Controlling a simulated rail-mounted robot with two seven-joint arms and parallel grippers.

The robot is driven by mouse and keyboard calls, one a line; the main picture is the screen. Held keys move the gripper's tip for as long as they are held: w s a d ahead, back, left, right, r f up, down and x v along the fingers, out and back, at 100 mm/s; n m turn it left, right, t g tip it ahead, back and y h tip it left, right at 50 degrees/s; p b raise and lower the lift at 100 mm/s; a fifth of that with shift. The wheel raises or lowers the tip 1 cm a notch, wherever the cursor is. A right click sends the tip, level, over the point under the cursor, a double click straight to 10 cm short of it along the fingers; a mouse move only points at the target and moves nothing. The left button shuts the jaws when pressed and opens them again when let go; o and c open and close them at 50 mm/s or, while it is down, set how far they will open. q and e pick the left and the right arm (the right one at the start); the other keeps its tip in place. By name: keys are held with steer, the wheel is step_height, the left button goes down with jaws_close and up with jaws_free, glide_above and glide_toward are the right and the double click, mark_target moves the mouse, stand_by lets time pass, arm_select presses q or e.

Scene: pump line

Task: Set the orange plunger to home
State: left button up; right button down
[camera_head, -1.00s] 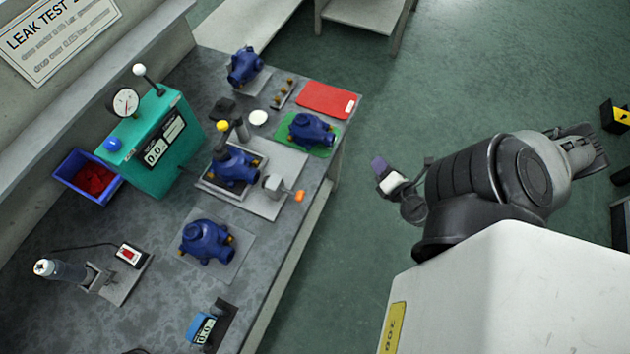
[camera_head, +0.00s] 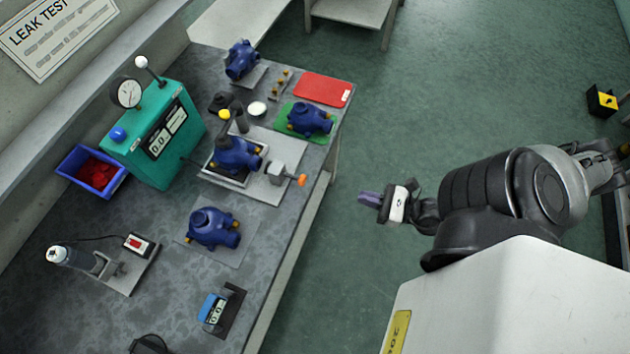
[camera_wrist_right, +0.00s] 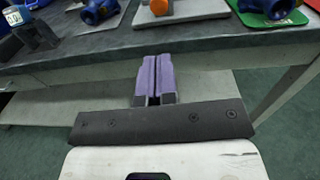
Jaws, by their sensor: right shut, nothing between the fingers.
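The orange plunger (camera_head: 301,180) sticks out from the right side of a grey block (camera_head: 276,172) on the test fixture plate near the bench's front edge. In the right wrist view the plunger (camera_wrist_right: 159,7) shows at the top edge, partly cut off, beyond the fingers. My right gripper (camera_head: 370,198) is off the bench over the floor, to the right of the plunger and apart from it. Its purple fingers (camera_wrist_right: 156,80) are shut and empty, pointing toward the bench. My left gripper is not in view.
A blue pump (camera_head: 236,155) sits in the fixture beside the block. Other blue pumps stand on a green mat (camera_head: 322,138) and a grey mat (camera_head: 188,240). A teal tester (camera_head: 150,165) stands behind. Open floor lies between the bench edge (camera_head: 293,250) and my right arm.

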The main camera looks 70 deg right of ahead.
steer(key=shift+w, duration=0.15)
glide_toward(305, 180)
steer(key=w, duration=0.7)
steer(key=shift+w+a+f+b, duration=0.1)
steer(key=shift+w+f+b, duration=0.2)
steer(key=shift+f+b, duration=0.2)
steer(key=shift+w, duration=1.4)
steer(key=shift+s, duration=0.15)
